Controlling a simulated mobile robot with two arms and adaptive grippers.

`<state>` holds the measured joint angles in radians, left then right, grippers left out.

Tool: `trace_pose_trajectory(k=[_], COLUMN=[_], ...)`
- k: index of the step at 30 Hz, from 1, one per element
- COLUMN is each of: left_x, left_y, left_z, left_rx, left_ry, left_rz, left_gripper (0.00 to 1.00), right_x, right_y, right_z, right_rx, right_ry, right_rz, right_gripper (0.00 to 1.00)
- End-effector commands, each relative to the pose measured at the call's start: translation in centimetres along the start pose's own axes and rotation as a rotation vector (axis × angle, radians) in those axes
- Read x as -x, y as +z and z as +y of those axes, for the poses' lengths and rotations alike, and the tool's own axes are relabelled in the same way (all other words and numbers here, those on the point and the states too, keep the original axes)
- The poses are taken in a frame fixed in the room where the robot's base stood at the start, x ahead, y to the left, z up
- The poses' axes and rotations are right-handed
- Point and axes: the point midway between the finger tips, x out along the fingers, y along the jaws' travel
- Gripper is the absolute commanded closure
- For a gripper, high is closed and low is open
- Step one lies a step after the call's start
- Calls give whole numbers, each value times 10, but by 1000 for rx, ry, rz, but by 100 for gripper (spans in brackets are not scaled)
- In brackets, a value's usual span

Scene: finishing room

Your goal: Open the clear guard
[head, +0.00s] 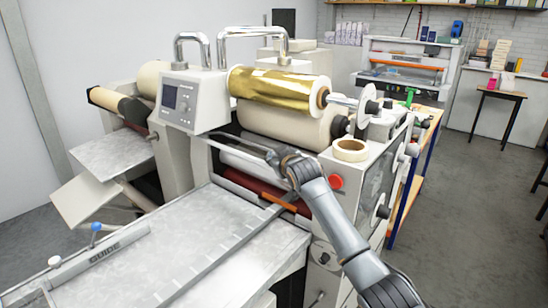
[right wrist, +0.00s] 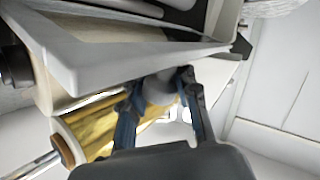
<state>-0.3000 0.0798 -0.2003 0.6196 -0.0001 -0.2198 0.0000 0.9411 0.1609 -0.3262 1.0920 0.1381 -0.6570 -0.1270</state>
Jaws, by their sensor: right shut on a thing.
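The clear guard (head: 236,148) is a pale-edged panel across the front of the laminating machine, below the gold foil roll and above the flat metal feed table. My right gripper (head: 281,158) is at the guard's right part, in front of the rollers. In the right wrist view, the gripper's two dark fingers (right wrist: 165,105) are closed around a short grey knob-like piece (right wrist: 160,87), next to the pale guard edge (right wrist: 90,60). My forearm and hand hide the guard's right end. My left gripper is not in view.
The gold foil roll (head: 272,86) sits above the guard, with a control panel box (head: 187,101) to its left. A tape roll (head: 350,149) and a red button (head: 337,182) are at the right. The metal feed table (head: 190,240) is mostly bare, with a guide bar (head: 104,252).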

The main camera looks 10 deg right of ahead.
Motion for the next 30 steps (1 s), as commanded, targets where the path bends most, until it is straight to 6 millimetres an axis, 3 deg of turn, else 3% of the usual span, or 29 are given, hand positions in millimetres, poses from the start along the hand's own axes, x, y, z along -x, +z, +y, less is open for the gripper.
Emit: trace_pose_trajectory(k=[6,7,10,23,30], left_x=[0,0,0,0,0], left_y=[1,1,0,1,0], left_z=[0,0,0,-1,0], left_rx=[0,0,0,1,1], left_ry=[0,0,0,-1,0], left_rz=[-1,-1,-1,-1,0], left_gripper=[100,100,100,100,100], right_x=[1,1,1,4,32], right_y=[-6,-6,-5,0,0], right_z=[5,5,4,1,2], right_rx=[2,2,1,0,2], right_ry=[8,8,7,2,4], right_rz=[13,13,11,2,4], right_gripper=[100,69,48,47,47])
